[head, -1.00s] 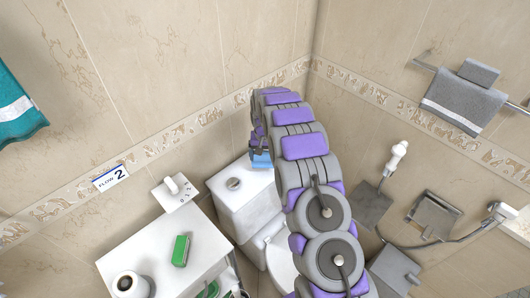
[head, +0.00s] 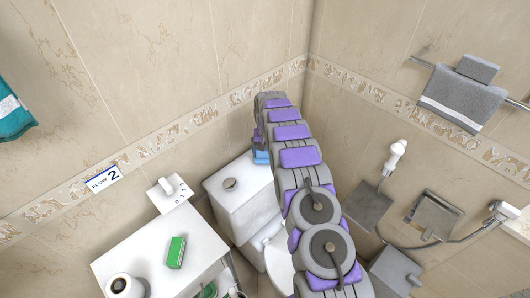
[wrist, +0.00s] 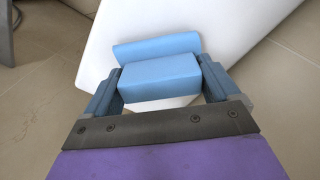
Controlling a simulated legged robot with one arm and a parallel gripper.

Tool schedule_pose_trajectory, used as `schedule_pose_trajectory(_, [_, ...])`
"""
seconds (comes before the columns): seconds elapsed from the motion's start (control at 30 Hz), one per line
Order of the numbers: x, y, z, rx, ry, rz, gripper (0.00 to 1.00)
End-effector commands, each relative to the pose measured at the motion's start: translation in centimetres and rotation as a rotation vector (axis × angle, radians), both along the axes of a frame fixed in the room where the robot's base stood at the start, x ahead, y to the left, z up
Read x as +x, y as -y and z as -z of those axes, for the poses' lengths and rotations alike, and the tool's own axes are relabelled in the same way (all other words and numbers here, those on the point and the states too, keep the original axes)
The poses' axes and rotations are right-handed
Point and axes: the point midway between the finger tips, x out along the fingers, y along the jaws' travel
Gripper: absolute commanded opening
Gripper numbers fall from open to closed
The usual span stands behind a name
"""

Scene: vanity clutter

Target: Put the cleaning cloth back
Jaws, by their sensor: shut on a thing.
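The light blue cleaning cloth (wrist: 158,78) looks like a folded block in the wrist view. It sits between the two fingers of my gripper (wrist: 157,84), which is shut on it. In the head view a small patch of light blue (head: 260,157) shows at the far end of my arm, beside the back right corner of the white toilet tank (head: 250,178). My arm hides most of the gripper there. I cannot tell whether the cloth touches the white surface below it.
A round button (head: 230,184) is on the tank lid. A white cabinet (head: 140,245) at front left holds a green box (head: 176,252) and a paper roll (head: 121,285). A grey towel (head: 462,97) hangs on the right wall, a teal towel (head: 12,112) at far left.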

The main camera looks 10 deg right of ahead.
Motion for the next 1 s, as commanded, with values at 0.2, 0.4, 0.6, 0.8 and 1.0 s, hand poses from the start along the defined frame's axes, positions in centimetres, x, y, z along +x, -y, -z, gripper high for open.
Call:
schedule_pose_trajectory(0.2, [0.0, -0.3, 0.1, -0.003, 0.001, -0.001, 0.56])
schedule_pose_trajectory(0.4, [0.0, -0.4, 0.1, -0.003, 0.001, -0.001, 1.0])
schedule_pose_trajectory(0.6, [0.0, -0.2, 0.1, -0.002, 0.002, -0.001, 1.0])
schedule_pose_trajectory(0.8, [0.1, -0.2, -0.8, -0.002, 0.004, -0.001, 1.0])
schedule_pose_trajectory(1.0, [0.1, -0.3, -3.5, -0.003, 0.005, -0.001, 1.0])
